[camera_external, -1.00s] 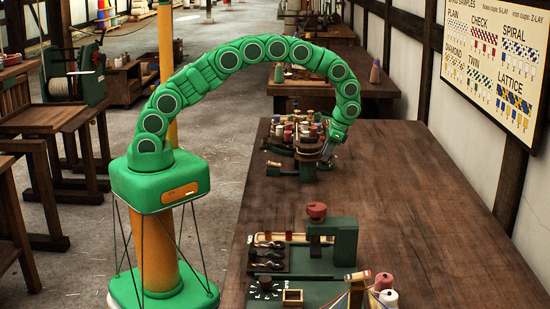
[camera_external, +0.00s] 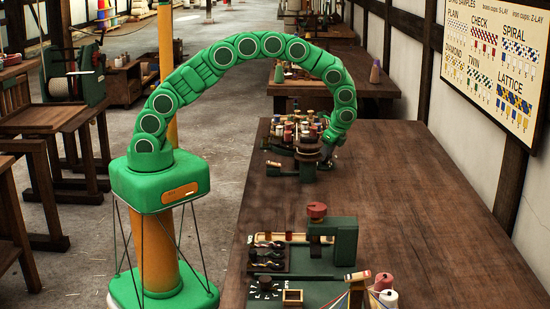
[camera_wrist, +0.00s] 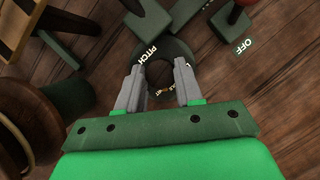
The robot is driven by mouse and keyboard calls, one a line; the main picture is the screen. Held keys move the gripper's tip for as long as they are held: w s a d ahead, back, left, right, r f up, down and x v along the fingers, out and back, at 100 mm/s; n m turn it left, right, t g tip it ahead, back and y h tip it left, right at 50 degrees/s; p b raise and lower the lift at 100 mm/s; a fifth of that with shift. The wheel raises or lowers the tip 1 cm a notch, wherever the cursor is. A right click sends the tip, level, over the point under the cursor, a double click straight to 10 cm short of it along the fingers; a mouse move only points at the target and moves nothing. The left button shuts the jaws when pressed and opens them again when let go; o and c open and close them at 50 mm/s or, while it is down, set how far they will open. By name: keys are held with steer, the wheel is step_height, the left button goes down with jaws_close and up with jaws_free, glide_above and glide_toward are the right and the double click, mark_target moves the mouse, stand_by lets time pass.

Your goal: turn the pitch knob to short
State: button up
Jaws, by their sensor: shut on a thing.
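In the wrist view the pitch knob (camera_wrist: 160,73) is a dark round knob on a dark dial plate (camera_wrist: 177,48) marked PITCH. The two grey fingers of my gripper (camera_wrist: 160,76) stand on either side of it and are shut on it. A small yellowish mark shows at the knob's near edge, beside small white lettering that is partly covered. I cannot read clearly which setting it is at. In the external view the end of my arm is down at the far machine (camera_external: 300,170) on the bench; the knob and fingertips are hidden there.
A large dark-brown spool-like part (camera_wrist: 62,108) is close on the left. Several bobbins (camera_external: 290,130) crowd the far machine. The bench (camera_external: 420,200) is clear to the right.

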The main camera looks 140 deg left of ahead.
steer(key=shift+d+m+y, duration=0.1)
steer(key=shift+m+y, duration=0.3)
steer(key=shift+m, duration=0.4)
steer(key=o, duration=1)
steer(key=shift+o, duration=0.2)
steer(key=shift+r, duration=0.1)
steer(key=v, duration=0.7)
steer(key=shift+r, duration=0.3)
steer(key=shift+w, duration=0.15)
